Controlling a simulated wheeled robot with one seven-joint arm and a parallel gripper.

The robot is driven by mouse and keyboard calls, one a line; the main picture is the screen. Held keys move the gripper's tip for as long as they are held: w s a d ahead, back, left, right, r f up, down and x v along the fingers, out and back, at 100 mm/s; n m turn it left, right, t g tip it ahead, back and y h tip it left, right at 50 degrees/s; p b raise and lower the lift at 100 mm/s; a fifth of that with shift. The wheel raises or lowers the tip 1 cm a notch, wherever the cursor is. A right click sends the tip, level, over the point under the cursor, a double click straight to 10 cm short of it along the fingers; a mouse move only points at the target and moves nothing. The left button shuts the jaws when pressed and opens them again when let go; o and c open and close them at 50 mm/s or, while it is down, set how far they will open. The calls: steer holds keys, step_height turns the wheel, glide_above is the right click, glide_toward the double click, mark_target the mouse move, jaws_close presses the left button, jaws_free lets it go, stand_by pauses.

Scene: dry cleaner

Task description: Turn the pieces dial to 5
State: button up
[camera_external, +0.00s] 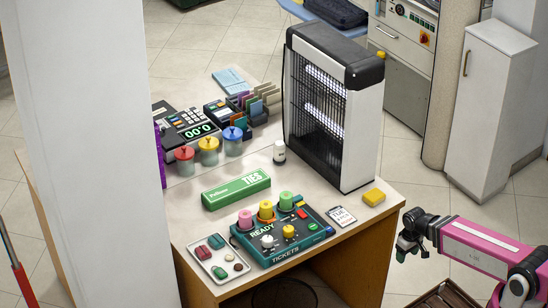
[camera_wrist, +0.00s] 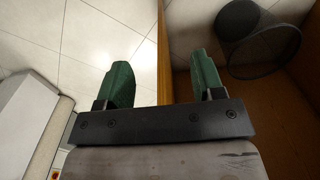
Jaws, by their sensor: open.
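The teal ticket machine (camera_external: 306,244), marked READY and TICKETS, sits near the front of the counter. Two small dials are on its face, a pale one (camera_external: 267,241) and a yellow one (camera_external: 289,231). Their scales and settings are too small to read, so I cannot tell which is the pieces dial. My gripper (camera_external: 405,246) is off the counter's right edge, apart from the machine. The wrist view shows my gripper (camera_wrist: 164,80) with its green fingers apart and nothing between them; the dials are not in that view.
Pink, orange and green spools (camera_external: 265,211) stand along the machine's back. A tray of buttons (camera_external: 217,257) is at its left, a date card (camera_external: 342,216) at its right.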

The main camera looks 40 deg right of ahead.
mark_target(289, 229)
steer(key=w+a+r+n+g+y, duration=0.1)
steer(key=a+r+n+y, duration=0.1)
steer(key=a+r+n, duration=0.65)
steer(key=w+a+r+n+y, duration=0.15)
steer(key=a+r, duration=0.45)
steer(key=r, duration=0.8)
steer(key=w+a+r+n, duration=0.2)
steer(key=a+r, duration=0.1)
steer(key=a, duration=0.2)
steer(key=w+a+r+n+h, duration=0.1)
steer(key=w+a+r+n, duration=0.1)
steer(key=a, duration=0.3)
steer(key=w+a+r+n+h, duration=0.1)
steer(key=w+a+r+n, duration=0.1)
steer(key=a, duration=0.3)
steer(key=shift+w+r, duration=0.55)
steer(key=shift+r, duration=0.25)
steer(key=w+a+r+n+t+h, duration=0.1)
steer(key=w+a+r+n, duration=0.1)
steer(key=a+r, duration=0.35)
steer(key=w+a+r+n+h, duration=0.1)
steer(key=a+r+n, duration=0.1)
steer(key=a, duration=0.7)
steer(key=f, duration=1)
steer(key=shift+w+f, duration=0.25)
steer(key=shift+f, duration=0.1)
steer(key=c, duration=0.9)
